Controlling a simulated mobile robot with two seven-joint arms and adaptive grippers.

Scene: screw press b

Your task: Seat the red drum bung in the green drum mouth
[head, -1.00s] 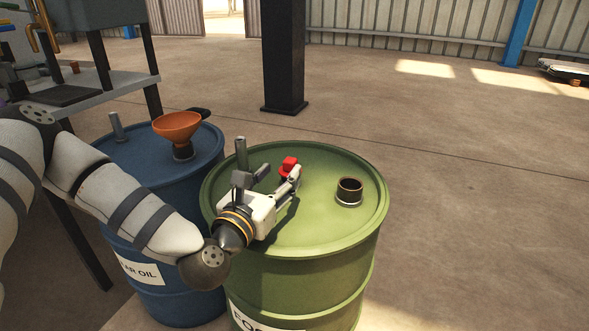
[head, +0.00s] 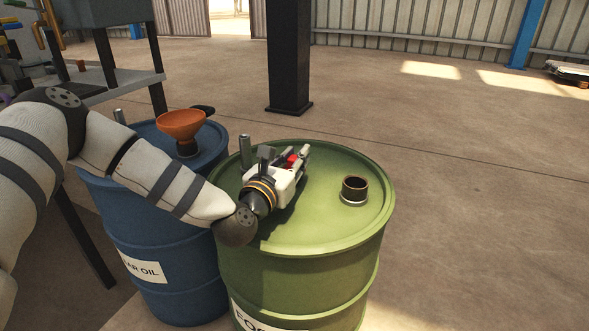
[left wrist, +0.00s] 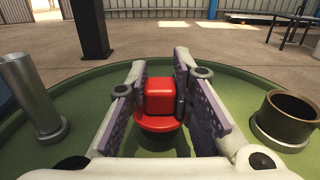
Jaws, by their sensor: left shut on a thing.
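The red drum bung (head: 291,160) has a square head above a round flange. It is mostly hidden in the head view but plain in the left wrist view (left wrist: 159,98). My left gripper (head: 297,159) is shut on it, a finger pad on each side of the square head. The bung is upright, over or on the green drum's lid (head: 310,225); I cannot tell whether it touches. The drum mouth (head: 354,191), a short dark open collar with a pale base ring, stands right of the gripper, also in the left wrist view (left wrist: 286,121). My right gripper is not in view.
A grey metal pipe (left wrist: 33,98) stands upright on the green lid, left of the bung. The blue drum (head: 155,235) with an orange funnel (head: 181,126) is at the left. A black post (head: 289,55) rises behind. The lid between bung and mouth is clear.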

